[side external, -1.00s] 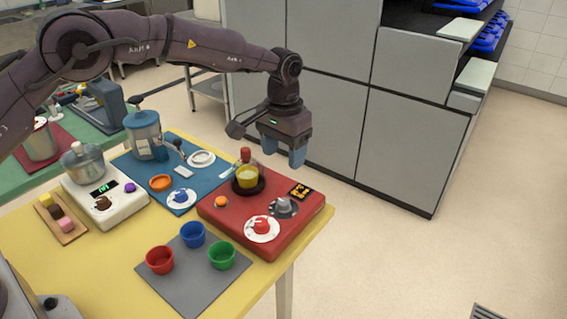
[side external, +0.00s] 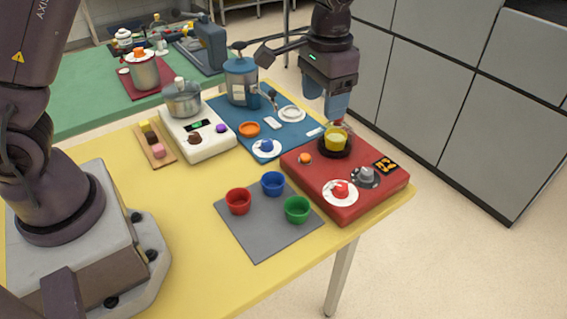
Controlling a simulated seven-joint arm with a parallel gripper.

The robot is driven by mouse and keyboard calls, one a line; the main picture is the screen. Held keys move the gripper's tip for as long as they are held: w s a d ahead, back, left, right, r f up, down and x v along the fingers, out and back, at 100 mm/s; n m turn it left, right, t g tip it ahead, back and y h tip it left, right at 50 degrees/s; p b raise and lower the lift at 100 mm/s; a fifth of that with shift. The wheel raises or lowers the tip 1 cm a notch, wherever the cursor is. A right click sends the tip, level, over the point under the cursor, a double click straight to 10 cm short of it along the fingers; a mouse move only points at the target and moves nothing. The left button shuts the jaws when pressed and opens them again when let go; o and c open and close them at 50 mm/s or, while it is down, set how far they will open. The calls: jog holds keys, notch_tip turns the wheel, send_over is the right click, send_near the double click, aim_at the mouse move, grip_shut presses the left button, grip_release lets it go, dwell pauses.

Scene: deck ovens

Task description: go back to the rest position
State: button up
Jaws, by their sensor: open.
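My gripper (side external: 325,98) points down with its two blue-grey fingers apart and nothing seen between them. In the picture it is just above and behind the yellow cup (side external: 335,139), which sits on a dark round plate on the red unit (side external: 322,185). The fingertips overlap the area behind the cup, so I cannot tell how far apart they are in depth. My arm reaches in from the top of the picture.
Red (side external: 238,201), blue (side external: 272,184) and green (side external: 297,209) cups stand on a grey mat (side external: 258,241). A pot (side external: 183,101) stands on a white unit (side external: 207,145). A blue mat (side external: 224,106) holds a blue-lidded jar (side external: 241,83). Grey cabinets (side external: 440,110) stand behind.

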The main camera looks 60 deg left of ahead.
jog(key=s+a+r+t, duration=0.2)
jog(key=s+r, duration=0.2)
jog(key=s, duration=0.3)
jog(key=s+a+r+n+t, duration=0.1)
jog(key=s+a+r, duration=0.2)
jog(key=s, duration=0.5)
jog(key=s+a+r+t, duration=0.2)
jog(key=s+a+r, duration=0.1)
jog(key=s, duration=0.5)
jog(key=shift+s+r+n+t, duration=0.25)
jog(key=shift+r+n+t, duration=0.05)
jog(key=shift+r, duration=0.55)
